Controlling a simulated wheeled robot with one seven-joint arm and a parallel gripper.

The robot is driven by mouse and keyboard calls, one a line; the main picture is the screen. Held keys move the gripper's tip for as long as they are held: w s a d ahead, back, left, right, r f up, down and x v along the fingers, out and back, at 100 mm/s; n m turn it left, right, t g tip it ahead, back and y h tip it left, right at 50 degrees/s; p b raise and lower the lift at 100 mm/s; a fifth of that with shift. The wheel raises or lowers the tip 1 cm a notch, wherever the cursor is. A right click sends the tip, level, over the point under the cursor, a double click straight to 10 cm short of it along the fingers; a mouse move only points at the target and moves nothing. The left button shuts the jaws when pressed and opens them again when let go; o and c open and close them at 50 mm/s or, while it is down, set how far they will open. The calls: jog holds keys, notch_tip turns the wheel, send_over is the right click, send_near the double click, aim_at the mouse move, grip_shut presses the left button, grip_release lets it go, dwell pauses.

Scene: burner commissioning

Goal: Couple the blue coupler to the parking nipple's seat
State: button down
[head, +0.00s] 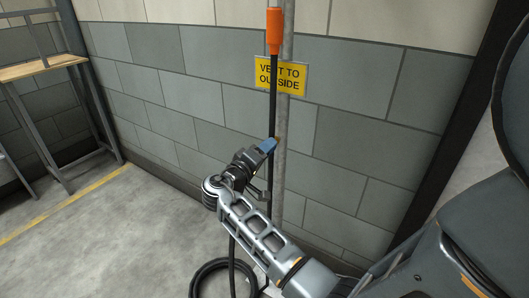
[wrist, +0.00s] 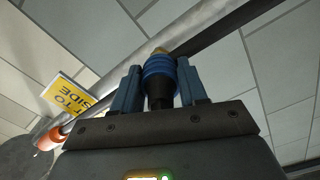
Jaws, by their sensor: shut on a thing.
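My gripper (head: 267,146) is shut on the blue coupler (wrist: 160,72), in front of the grey vertical pipe (head: 285,110). In the wrist view my gripper's two blue fingers (wrist: 160,88) stand on either side of the coupler's ribbed blue collar. A brass-coloured piece (wrist: 159,50) shows at the coupler's far end, close to the pipe. I cannot tell whether it is the coupler's tip or the parking nipple, nor whether the two touch. In the head view the fingers mostly hide the coupler. No separate nipple seat is clear in either view.
A yellow vent sign (head: 281,76) is on the pipe. An orange piece (head: 274,32) tops a black vertical line beside the pipe. A black hose (head: 212,268) lies coiled on the floor below my arm. A wooden-topped bench (head: 40,66) stands at left; the floor between is clear.

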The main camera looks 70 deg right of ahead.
jog(key=shift+s+d, duration=0.15)
jog(key=shift+d, duration=0.2)
jog(key=c, duration=0.5)
grip_release()
jog(key=shift+b+v, duration=0.45)
jog(key=shift+v, duration=3.45)
jog(key=shift+a+f, duration=0.1)
jog(key=shift+f, duration=0.05)
